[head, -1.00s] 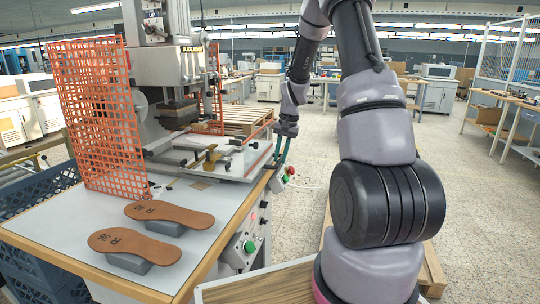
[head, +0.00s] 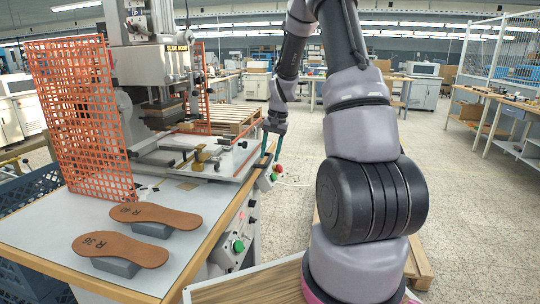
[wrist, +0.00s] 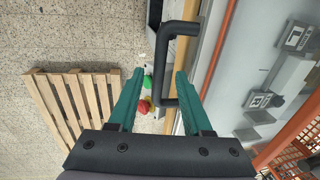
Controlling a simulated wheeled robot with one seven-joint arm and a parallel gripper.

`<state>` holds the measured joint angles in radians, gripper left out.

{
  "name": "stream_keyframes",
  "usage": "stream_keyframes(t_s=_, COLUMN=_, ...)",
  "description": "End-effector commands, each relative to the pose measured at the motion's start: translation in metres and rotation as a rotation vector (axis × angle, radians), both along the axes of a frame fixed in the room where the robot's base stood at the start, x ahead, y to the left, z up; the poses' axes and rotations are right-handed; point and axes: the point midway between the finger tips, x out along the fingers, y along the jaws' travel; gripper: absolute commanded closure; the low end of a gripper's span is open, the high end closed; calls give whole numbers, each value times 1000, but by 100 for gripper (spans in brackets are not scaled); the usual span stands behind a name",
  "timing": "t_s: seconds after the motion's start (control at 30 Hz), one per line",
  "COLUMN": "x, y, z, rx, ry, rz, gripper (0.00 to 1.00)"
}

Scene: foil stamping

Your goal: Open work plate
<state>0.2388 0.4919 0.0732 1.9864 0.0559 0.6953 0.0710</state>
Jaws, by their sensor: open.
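The work plate (head: 222,170) is a pale flat plate with red edging under the press head, at the right of the stamping machine. Its edge also shows in the wrist view (wrist: 211,45) beside a black bar handle (wrist: 161,62). My gripper (wrist: 160,74) has two green fingers spread apart, and nothing is clamped between them. In the wrist view the handle's bar appears between the fingertips; I cannot tell whether they touch it. In the head view my gripper (head: 268,152) points down at the plate's right edge, and the handle is hard to make out.
Two brown insoles (head: 155,215) rest on grey blocks on the machine table (head: 60,225). An orange mesh guard (head: 80,115) stands at the left. Control buttons (head: 238,246) sit on the table's right side. A wooden pallet (wrist: 70,105) lies on the floor. Open floor extends to the right.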

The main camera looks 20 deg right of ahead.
Motion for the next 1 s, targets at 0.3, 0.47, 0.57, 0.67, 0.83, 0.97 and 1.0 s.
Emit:
stream_keyframes(t_s=0.3, x=-6, y=-10, z=61, rx=-1, ry=-5, rz=-1, gripper=50)
stream_keyframes(t_s=0.47, x=-9, y=-14, z=86, rx=-1, ry=-3, rz=-1, gripper=50)
stream_keyframes(t_s=0.57, x=-10, y=-15, z=95, rx=-1, ry=-2, rz=0, gripper=50)
stream_keyframes(t_s=0.67, x=-11, y=-16, z=99, rx=0, ry=-1, rz=-1, gripper=50)
stream_keyframes(t_s=0.83, x=-11, y=-16, z=100, rx=-1, ry=-1, rz=0, gripper=50)
stream_keyframes(t_s=0.97, x=-11, y=-16, z=100, rx=0, ry=0, rz=0, gripper=50)
stream_keyframes(t_s=1.0, x=-11, y=-16, z=100, rx=0, ry=0, rz=0, gripper=50)
